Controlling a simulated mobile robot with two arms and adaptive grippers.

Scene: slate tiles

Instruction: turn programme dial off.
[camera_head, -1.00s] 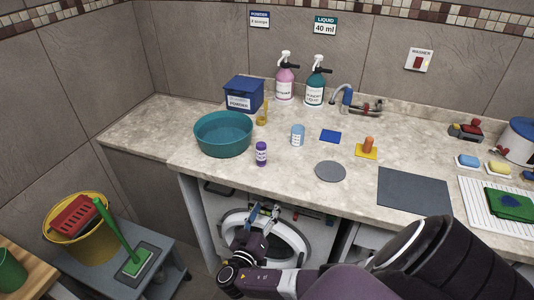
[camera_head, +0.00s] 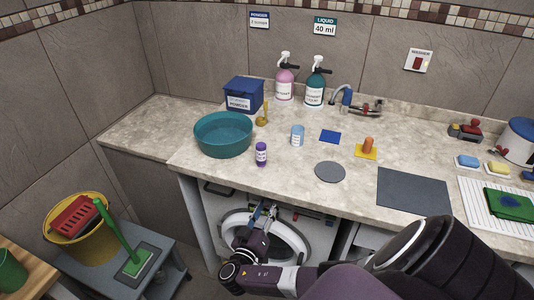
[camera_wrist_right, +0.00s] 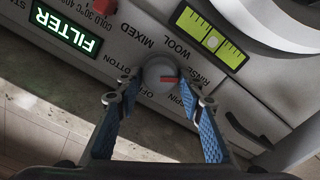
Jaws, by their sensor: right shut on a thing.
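The programme dial (camera_wrist_right: 153,72) is a round grey knob with a red pointer on the washing machine's panel, in the right wrist view. The pointer is turned to the picture's right, towards the RINSE label. The OFF label (camera_wrist_right: 148,94) lies just below the knob. My right gripper (camera_wrist_right: 157,82) has its blue fingers on either side of the knob and is shut on it. In the head view, my right gripper (camera_head: 262,210) is at the front of the washing machine (camera_head: 318,232), under the counter; the dial is too small to make out there. My left gripper is not in view.
The counter (camera_head: 220,175) overhangs the machine, with a teal basin (camera_head: 223,135) and a purple bottle (camera_head: 261,153) near its front edge. A lit FILTER display (camera_wrist_right: 66,30) and a yellow-green scale (camera_wrist_right: 211,38) flank the dial. A stool (camera_head: 160,262) with a yellow bucket stands left.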

